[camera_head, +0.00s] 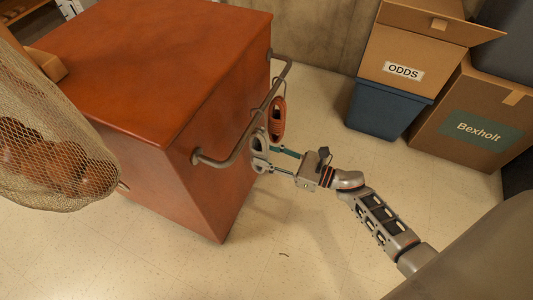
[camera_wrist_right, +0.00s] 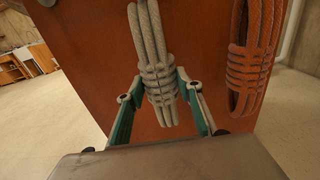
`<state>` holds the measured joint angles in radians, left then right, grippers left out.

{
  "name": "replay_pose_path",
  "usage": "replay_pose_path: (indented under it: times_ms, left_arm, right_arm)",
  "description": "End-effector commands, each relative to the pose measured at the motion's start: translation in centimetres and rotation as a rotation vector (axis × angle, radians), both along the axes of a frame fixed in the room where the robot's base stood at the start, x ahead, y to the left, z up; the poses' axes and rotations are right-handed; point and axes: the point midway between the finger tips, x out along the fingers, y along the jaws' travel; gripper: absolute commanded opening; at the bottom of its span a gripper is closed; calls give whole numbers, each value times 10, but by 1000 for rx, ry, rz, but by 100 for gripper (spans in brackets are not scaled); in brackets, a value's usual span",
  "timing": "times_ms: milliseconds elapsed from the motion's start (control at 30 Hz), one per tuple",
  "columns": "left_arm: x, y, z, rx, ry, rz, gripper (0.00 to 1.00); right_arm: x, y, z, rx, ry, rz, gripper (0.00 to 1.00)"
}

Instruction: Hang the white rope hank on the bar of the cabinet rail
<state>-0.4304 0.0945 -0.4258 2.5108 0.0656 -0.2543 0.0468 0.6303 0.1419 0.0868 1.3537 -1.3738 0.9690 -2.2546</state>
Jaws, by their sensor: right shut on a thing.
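The white rope hank (camera_head: 259,141) is beside the bar of the cabinet rail (camera_head: 240,146), on the side of the reddish-brown cabinet (camera_head: 180,70). My right gripper (camera_head: 266,160) is shut on the hank's wrapped middle, coming from the right. In the right wrist view the hank (camera_wrist_right: 150,40) stands upright between the fingers (camera_wrist_right: 161,90), its top cut off by the frame. I cannot tell whether its upper loop is around the bar or only next to it. My left gripper is not in view.
An orange rope hank (camera_head: 278,118) hangs from the bar close behind the white one. A net bag (camera_head: 50,165) with brown contents is at left. Cardboard boxes (camera_head: 410,45) and a blue bin (camera_head: 385,108) stand at back right. The floor (camera_head: 300,230) in front is clear.

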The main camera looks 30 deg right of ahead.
Motion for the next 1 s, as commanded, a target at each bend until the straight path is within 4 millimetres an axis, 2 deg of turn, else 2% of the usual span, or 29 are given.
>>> replay_pose_path:
  times_ms: [133, 167, 233, 667, 767, 1000]
  left_arm:
    - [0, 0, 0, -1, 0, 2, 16]
    - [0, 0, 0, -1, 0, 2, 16]
    - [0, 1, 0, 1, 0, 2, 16]
    - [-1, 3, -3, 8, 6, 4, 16]
    - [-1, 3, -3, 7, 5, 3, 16]
    - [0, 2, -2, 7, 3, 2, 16]
  right_arm:
    - [1, 0, 2, 1, -3, 0, 7]
    - [1, 0, 2, 1, -3, 0, 38]
    - [1, 0, 2, 1, -3, 0, 55]
    - [-5, -4, -1, -1, 2, 0, 55]
    - [-14, -11, -1, -3, 1, 0, 55]
    - [-52, -41, 0, -3, 2, 1, 55]
